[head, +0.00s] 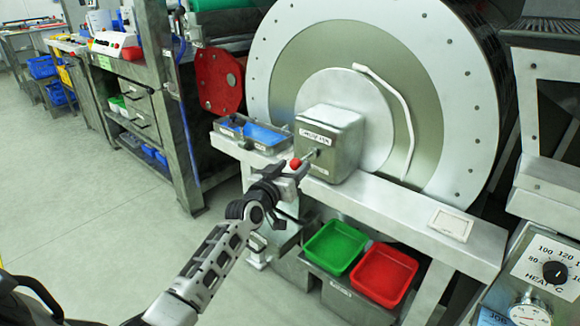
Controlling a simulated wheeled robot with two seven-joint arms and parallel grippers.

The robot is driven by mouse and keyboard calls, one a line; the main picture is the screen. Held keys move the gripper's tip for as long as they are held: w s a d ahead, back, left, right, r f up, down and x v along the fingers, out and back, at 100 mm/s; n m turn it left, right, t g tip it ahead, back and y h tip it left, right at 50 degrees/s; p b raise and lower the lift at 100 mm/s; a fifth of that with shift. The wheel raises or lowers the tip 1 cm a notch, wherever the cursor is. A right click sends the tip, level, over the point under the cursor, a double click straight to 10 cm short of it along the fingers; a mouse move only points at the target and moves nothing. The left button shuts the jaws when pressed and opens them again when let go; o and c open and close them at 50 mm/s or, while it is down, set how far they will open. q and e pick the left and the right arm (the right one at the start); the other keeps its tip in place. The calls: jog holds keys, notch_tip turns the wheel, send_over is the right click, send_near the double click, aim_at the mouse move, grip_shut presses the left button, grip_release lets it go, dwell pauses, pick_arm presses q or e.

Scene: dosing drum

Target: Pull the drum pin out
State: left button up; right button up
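The drum pin (295,163) shows as a red round knob on a short thin rod that reaches into the front of a grey labelled box (335,145) before the drum. My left gripper (287,172) is right at the red knob, just below and in front of it. Its fingers are small and partly overlap the knob, so I cannot tell whether they are closed on it. The large drum (425,110) has a pale round face with a bolted rim and stands behind the box. My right gripper is not in view.
A grey ledge (400,205) runs below the drum, with a blue-lined tray (230,128) at its left end. A green bin (335,247) and a red bin (384,275) sit below. A heat dial (555,272) is at right. Open floor lies at left.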

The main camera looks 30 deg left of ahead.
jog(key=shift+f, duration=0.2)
pick_arm(q)
jog(key=shift+s, duration=0.25)
jog(key=s+p, duration=0.2)
jog(key=s, duration=1.3)
jog(key=shift+s+d, duration=0.25)
jog(key=shift+d, duration=0.05)
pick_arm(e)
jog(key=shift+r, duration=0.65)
pick_arm(q)
jog(key=s+d+f+m+g+h+p, duration=0.2)
jog(key=s+d+g+p, duration=0.1)
jog(key=s+d, duration=0.4)
jog(key=s+d+f+m+g+h+p, duration=0.2)
jog(key=s+d, duration=0.6)
jog(key=d, duration=0.5)
jog(key=f+g+p, duration=0.1)
jog(key=g+p, duration=0.1)
jog(key=p, duration=0.1)
jog(key=shift+s+d+f+m, duration=0.2)
jog(key=shift+s+m, duration=0.1)
jog(key=shift+m, duration=0.1)
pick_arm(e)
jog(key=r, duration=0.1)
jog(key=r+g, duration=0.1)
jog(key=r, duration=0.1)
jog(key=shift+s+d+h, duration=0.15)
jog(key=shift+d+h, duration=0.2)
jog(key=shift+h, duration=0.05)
